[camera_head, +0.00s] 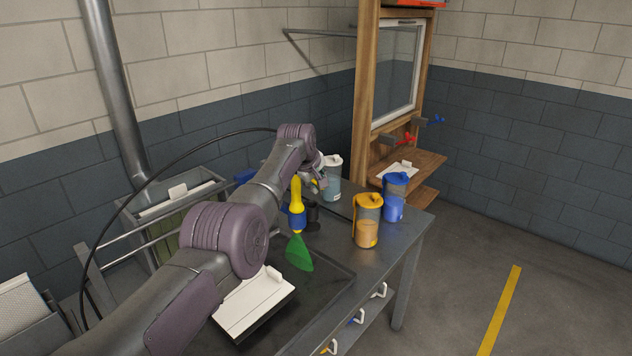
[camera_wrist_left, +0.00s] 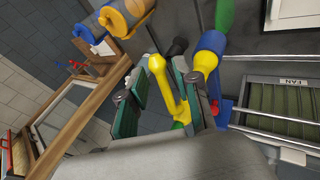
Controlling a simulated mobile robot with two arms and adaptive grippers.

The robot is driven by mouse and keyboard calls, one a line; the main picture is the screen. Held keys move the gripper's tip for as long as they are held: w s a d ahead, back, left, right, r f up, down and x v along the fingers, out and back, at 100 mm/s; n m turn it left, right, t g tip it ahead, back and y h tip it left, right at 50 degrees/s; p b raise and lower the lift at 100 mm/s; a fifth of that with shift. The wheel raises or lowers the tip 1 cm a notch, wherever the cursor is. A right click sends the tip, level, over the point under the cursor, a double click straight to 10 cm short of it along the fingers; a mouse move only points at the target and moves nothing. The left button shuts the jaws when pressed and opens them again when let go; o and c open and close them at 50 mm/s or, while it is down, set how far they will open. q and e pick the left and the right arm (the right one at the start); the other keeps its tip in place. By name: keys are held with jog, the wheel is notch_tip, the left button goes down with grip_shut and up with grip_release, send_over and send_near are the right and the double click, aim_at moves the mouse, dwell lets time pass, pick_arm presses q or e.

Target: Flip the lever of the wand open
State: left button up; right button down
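The wand (camera_head: 297,218) stands above the table, with a yellow upper part, a blue middle and a green flared end pointing down. In the left wrist view its blue body (camera_wrist_left: 212,43) and a long yellow lever (camera_wrist_left: 160,72) show, the lever angled away from the body. My left gripper (camera_head: 317,178) is just behind the wand's yellow top in the head view and partly hidden. In the wrist view my left gripper (camera_wrist_left: 163,88) has its two green-padded fingers apart, with the yellow lever between them. Contact with the lever cannot be told. My right gripper is not in view.
An orange-lidded canister (camera_head: 367,222) and a blue-lidded canister (camera_head: 395,197) stand on the table's right side, and a white-lidded one (camera_head: 332,178) is behind. A white board (camera_head: 255,300) lies on the dark tray. A wooden frame with a window (camera_head: 397,75) stands behind.

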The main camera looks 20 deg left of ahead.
pick_arm(q)
jog(key=shift+o, duration=0.4)
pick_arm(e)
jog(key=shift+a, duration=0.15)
pick_arm(q)
jog(key=v, duration=1.2)
